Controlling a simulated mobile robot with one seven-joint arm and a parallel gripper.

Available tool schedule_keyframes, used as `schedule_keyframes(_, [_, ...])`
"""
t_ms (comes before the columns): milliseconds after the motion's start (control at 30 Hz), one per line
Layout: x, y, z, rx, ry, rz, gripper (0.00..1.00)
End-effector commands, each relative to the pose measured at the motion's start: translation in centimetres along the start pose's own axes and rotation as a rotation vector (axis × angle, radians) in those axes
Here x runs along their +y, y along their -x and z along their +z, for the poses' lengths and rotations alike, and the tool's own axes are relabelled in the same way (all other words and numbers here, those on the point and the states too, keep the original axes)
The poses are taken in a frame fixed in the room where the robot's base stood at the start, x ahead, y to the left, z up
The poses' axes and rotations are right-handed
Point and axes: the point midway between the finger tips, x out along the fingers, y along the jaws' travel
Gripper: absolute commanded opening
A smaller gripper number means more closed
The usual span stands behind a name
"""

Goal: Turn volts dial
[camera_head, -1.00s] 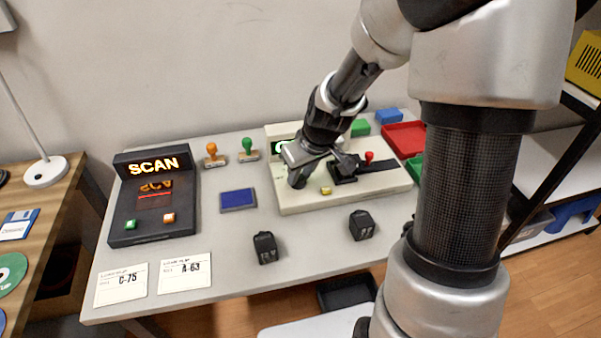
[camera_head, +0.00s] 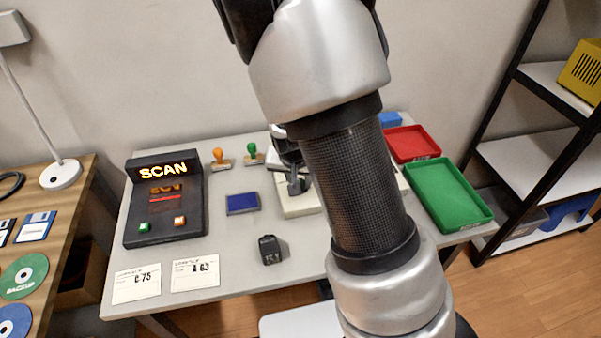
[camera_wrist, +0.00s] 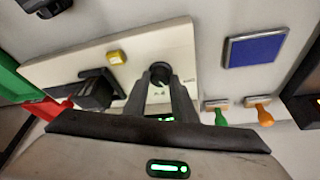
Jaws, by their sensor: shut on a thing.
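The cream test unit (camera_wrist: 100,52) fills the upper left of the wrist view. Its dark round volts dial (camera_wrist: 160,70) sits near the panel's right end, with small print below it. My gripper (camera_wrist: 161,84) is shut on the dial, one finger on each side. In the head view my gripper (camera_head: 298,186) reaches down onto the left part of the unit (camera_head: 300,208). My arm hides the dial and most of the unit there. A green-lit display (camera_wrist: 168,169) shows at the bottom of the wrist view.
A blue pad (camera_head: 242,203), stamps (camera_head: 252,153), a SCAN box (camera_head: 165,200) and a black adapter block (camera_head: 270,249) stand left. Red (camera_head: 412,143) and green trays (camera_head: 448,195) lie right.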

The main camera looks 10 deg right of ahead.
Motion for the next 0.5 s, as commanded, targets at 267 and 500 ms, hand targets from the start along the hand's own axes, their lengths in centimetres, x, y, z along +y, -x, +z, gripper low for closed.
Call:
schedule_keyframes(267, [-0.06,0.02,0.03,-0.002,-0.056,0.023,0.02])
schedule_keyframes(500, [-0.07,-0.05,0.07,-0.002,-0.062,0.025,0.02])
